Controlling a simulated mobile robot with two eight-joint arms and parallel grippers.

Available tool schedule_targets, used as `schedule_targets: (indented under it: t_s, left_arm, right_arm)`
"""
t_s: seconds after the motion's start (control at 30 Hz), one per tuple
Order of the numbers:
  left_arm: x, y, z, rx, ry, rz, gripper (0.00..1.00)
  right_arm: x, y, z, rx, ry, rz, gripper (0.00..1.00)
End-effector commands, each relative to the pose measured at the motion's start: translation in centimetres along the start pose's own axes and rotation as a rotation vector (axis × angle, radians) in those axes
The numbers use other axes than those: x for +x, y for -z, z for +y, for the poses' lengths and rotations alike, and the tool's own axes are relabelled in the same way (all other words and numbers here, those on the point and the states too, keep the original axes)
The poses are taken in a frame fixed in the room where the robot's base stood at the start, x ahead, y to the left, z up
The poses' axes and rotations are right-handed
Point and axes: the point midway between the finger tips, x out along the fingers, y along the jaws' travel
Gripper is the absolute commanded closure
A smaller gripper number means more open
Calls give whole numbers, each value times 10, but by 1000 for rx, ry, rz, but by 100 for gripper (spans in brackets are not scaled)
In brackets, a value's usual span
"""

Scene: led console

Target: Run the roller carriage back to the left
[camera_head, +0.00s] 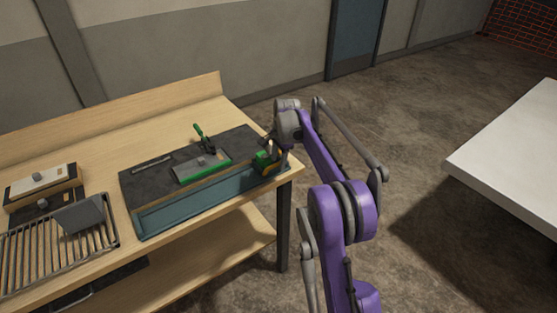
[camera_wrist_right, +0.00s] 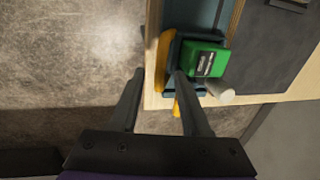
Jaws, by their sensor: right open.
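The roller carriage (camera_head: 264,163), green with dark and yellow-orange parts, sits at the right end of a long teal trough (camera_head: 200,199) on the bench. In the right wrist view its green block (camera_wrist_right: 204,60) shows with a pale knob (camera_wrist_right: 221,93) and a yellow-orange edge (camera_wrist_right: 163,58). My right gripper (camera_wrist_right: 159,74) is open. Its fingers point at the carriage's end, one fingertip overlapping the carriage and the other over the floor side. I cannot tell whether they touch it. In the head view my right wrist partly hides the carriage's right side. My left gripper is out of view.
Behind the trough lie a dark mat (camera_head: 140,181) and a grey-and-green plate (camera_head: 203,166) with a green-handled clamp (camera_head: 204,139). A slatted rack (camera_head: 55,248) and a pale box (camera_head: 42,186) stand at the left. A white table (camera_head: 510,155) is across the floor.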

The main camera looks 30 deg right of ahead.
Motion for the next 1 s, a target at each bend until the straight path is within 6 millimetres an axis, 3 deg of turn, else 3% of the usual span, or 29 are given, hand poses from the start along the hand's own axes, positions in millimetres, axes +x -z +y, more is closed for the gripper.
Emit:
schedule_targets:
  t_s: [0.13,0.4,1.0]
  left_arm:
    - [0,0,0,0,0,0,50]
    - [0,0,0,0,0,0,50]
    - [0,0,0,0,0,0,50]
  right_arm:
    - [0,0,0,0,0,0,55]
    - [0,0,0,0,0,0,100]
    - [-1,0,0,0,0,0,100]
